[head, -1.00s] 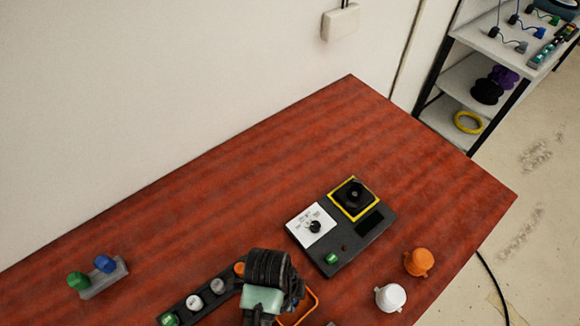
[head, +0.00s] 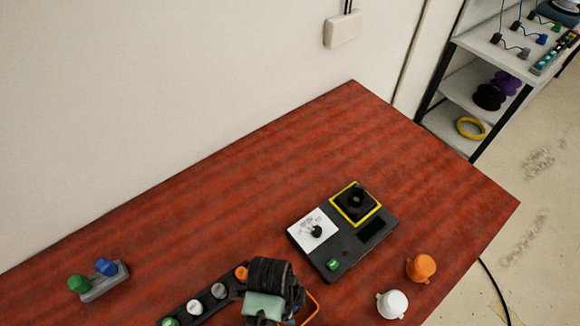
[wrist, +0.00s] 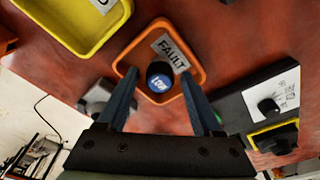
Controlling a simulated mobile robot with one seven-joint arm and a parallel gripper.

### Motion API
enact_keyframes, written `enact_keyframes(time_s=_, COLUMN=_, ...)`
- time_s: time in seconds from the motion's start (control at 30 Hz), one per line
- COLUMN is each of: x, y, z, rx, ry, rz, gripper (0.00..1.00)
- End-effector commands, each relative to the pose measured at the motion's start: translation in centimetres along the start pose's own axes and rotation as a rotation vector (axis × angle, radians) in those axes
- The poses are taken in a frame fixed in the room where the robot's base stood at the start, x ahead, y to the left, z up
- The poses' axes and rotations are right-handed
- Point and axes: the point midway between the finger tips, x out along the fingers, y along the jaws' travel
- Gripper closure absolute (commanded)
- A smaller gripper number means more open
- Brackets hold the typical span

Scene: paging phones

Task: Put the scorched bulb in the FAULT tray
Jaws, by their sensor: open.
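The orange FAULT tray (wrist: 191,52) lies below my gripper (wrist: 158,82) in the wrist view, its white label legible. A bulb (wrist: 160,80) with black sides and a blue face with white lettering shows over the tray floor, between my two fingers. It looks like the scorched bulb. The fingers are open, with a gap on each side of it. I cannot tell whether it touches the floor of the tray. In the head view my gripper (head: 275,295) hides most of the tray, and only its orange rim (head: 314,303) shows at the right.
A yellow tray (wrist: 100,40) is beside it. A black panel (head: 345,250) with a knob stands to the right. A dark rack (head: 180,310) holds green, white and orange pieces. Orange (head: 421,267) and white (head: 392,304) pieces stand at right. A grey holder (head: 105,285) is at left.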

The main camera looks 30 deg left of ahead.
Motion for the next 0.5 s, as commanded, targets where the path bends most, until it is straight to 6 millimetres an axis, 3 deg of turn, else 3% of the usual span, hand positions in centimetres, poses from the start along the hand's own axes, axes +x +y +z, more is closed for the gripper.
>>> enact_keyframes(time_s=0.17, x=-2.0, y=-0.1, z=0.0, rx=-0.001, ry=0.001, rz=-0.004, gripper=0.33)
enact_keyframes(time_s=0.5, x=-9.2, y=-0.2, z=0.0, rx=-0.001, ry=0.001, rz=-0.006, gripper=0.33)
